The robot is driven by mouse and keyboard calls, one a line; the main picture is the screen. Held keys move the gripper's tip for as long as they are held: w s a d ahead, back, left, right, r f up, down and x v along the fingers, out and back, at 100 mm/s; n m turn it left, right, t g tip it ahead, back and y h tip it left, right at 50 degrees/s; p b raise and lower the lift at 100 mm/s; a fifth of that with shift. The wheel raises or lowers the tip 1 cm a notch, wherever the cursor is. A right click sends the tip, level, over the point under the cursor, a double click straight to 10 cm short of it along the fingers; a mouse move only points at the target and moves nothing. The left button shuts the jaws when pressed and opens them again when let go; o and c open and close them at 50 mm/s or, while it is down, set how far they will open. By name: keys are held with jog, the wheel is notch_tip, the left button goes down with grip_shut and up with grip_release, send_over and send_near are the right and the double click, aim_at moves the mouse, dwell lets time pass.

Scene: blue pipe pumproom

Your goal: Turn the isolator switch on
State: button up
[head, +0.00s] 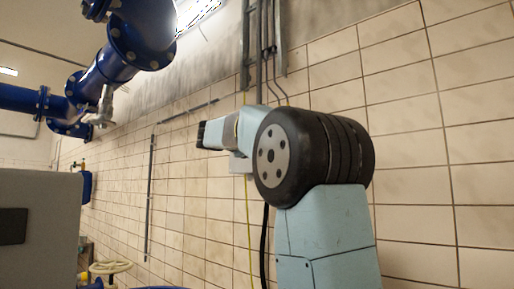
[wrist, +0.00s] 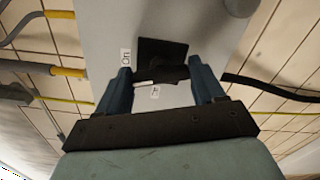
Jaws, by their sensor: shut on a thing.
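The isolator switch is a black square plate (wrist: 162,50) on a grey box (wrist: 95,30) in the wrist view. Its dark handle (wrist: 160,75) lies crosswise between the two blue fingers of my gripper (wrist: 160,73), which is shut on it. A white "On" label (wrist: 126,57) is to the left of the plate, and another small label (wrist: 155,91), apparently "Off", is below the handle. The exact handle angle is hard to tell. In the head view my arm hides the gripper and switch; only a small part of the grey box (head: 240,163) shows.
Yellow and black cables (wrist: 67,72) run from the box's sides in the wrist view. In the head view, conduits (head: 262,50) descend the tiled wall above the box. Blue pipes (head: 130,50) and a grey cabinet (head: 40,185) are on the left.

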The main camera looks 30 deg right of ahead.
jog(key=shift+f+m, duration=0.15)
jog(key=shift+m, duration=0.8)
jog(key=shift+f+m, duration=0.1)
jog(key=shift+m, duration=0.85)
jog(key=shift+f, duration=0.1)
jog(key=o, duration=1)
jog(key=shift+o, duration=0.2)
jog(key=shift+r, duration=0.2)
jog(key=v, duration=1.3)
jog(key=shift+a, duration=0.4)
jog(key=shift+s+f, duration=0.15)
